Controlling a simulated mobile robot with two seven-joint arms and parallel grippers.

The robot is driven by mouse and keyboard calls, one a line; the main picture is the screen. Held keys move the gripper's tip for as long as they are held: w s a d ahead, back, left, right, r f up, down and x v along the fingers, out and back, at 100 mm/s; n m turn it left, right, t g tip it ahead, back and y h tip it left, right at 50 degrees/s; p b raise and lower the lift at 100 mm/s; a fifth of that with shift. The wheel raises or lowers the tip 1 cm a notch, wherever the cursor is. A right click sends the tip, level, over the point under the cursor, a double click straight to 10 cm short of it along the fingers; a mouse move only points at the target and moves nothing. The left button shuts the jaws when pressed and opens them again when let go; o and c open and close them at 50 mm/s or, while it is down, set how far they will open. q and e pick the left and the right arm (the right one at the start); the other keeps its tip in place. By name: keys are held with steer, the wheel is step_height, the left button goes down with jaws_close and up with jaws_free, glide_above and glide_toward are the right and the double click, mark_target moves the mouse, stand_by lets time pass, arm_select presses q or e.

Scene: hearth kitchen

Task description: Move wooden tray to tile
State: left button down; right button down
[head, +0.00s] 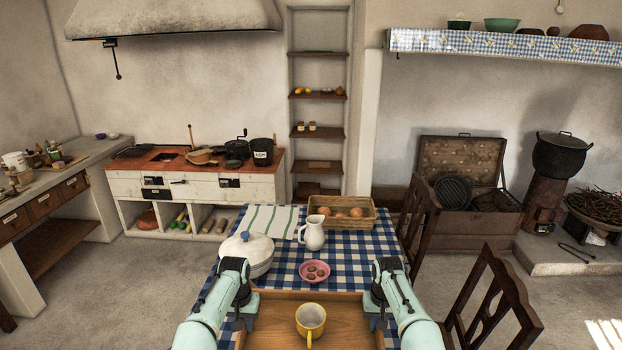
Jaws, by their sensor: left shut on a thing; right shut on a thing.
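The wooden tray (278,326) is at the bottom of the head view, over the near end of the table. A yellow mug (311,318) with a pale inside stands upright on it. My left gripper (247,312) is shut on the tray's left side, and my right gripper (375,314) is shut on its right side. The fingertips are mostly hidden by the gripper bodies. I cannot tell whether the tray touches the table. A reddish tile top (135,162) covers the long white stove counter at the back left; I cannot tell if this is the tile named.
The checked tablecloth (345,260) holds a white lidded pot (248,251), a pink bowl (315,272), a white jug (313,233), a striped cloth (270,221) and a basket (342,215). Wooden chairs (493,300) stand at right. Pots crowd the stove counter. Floor (150,285) is clear at left.

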arm_select(q)
steer(key=shift+w+r, duration=0.3)
steer(key=shift+w, duration=0.1)
arm_select(e)
steer(key=shift+w+r, duration=0.35)
steer(key=shift+w, duration=0.05)
arm_select(q)
steer(key=shift+w+r, duration=0.1)
steer(key=shift+r, duration=0.05)
arm_select(e)
steer(key=shift+w+r, duration=0.1)
arm_select(q)
steer(key=shift+r, duration=0.2)
arm_select(e)
steer(key=shift+r, duration=0.2)
